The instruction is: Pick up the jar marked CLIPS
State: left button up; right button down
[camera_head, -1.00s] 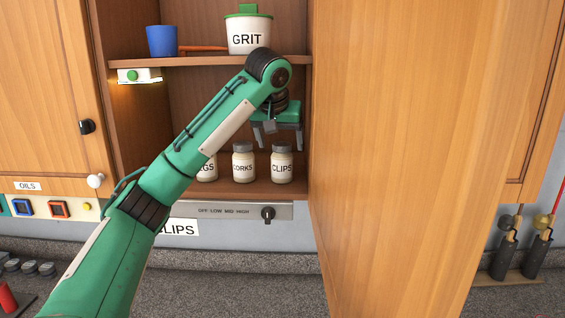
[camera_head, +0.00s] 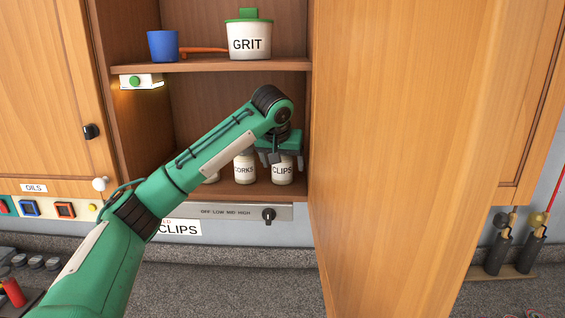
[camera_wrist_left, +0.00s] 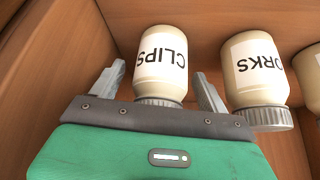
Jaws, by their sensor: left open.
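The jar marked CLIPS (camera_head: 282,171) stands upright on the lower shelf at its right end. It is cream with a white label and a grey lid, and in the left wrist view (camera_wrist_left: 163,62) it appears upside down. My left gripper (camera_head: 286,160) is open, with one finger on each side of the jar's top; the wrist view shows the fingers (camera_wrist_left: 158,88) apart with the lid between them. Whether they touch the jar I cannot tell. My right gripper is in neither view.
The CORKS jar (camera_head: 244,168) stands close to the left of the CLIPS jar. The open cabinet door (camera_head: 400,160) is close on the right. The upper shelf (camera_head: 200,65) holds a GRIT pot (camera_head: 249,42) and a blue cup (camera_head: 162,45). A knob panel (camera_head: 235,212) runs below.

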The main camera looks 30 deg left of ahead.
pick_arm(q)
jog(key=c, duration=1.2)
jog(key=shift+r, duration=0.1)
jog(key=shift+c, duration=0.2)
